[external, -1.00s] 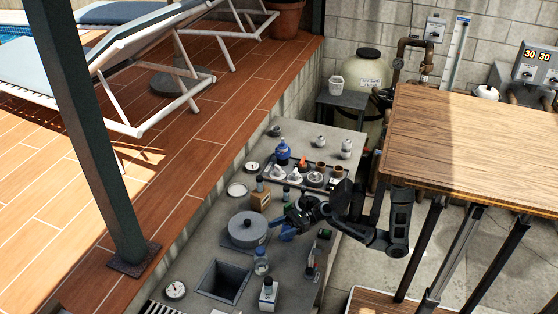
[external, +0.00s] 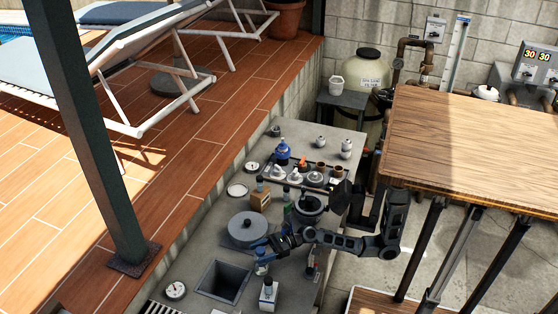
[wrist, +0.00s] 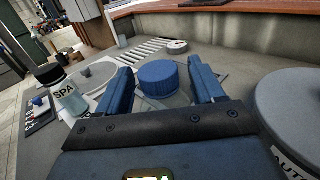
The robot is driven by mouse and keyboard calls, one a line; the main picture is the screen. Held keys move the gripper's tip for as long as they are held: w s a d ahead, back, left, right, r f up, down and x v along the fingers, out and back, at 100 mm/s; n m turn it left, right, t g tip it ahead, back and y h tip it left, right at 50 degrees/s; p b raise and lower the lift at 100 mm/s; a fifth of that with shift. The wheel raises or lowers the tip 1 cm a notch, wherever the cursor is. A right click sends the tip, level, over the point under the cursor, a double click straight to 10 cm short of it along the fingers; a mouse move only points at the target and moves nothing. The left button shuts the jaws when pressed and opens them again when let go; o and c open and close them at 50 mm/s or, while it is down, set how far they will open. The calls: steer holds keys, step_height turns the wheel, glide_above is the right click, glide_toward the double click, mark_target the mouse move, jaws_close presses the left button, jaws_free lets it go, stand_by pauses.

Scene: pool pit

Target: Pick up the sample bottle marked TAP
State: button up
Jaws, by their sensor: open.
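A bottle with a ribbed blue cap (wrist: 158,82) is between my fingers in the wrist view. I see it from above, so its label is hidden and I cannot read TAP. In the external view a clear bottle (external: 261,267) stands upright on the counter, just below my gripper (external: 263,246). My gripper (wrist: 162,84) is open, with one blue finger on each side of the cap and a gap visible. A bottle marked SPA (wrist: 66,93) with a dark cap stands to the left in the wrist view.
A round grey lidded pot (external: 243,232) stands close beside my gripper; its lid also shows in the wrist view (wrist: 295,105). A square sink opening (external: 222,281) is near the bottle. A white bottle (external: 268,292) stands nearer the front. A tray (external: 296,184) of several items lies farther back.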

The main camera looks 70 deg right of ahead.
jaws_close()
stand_by(0.7)
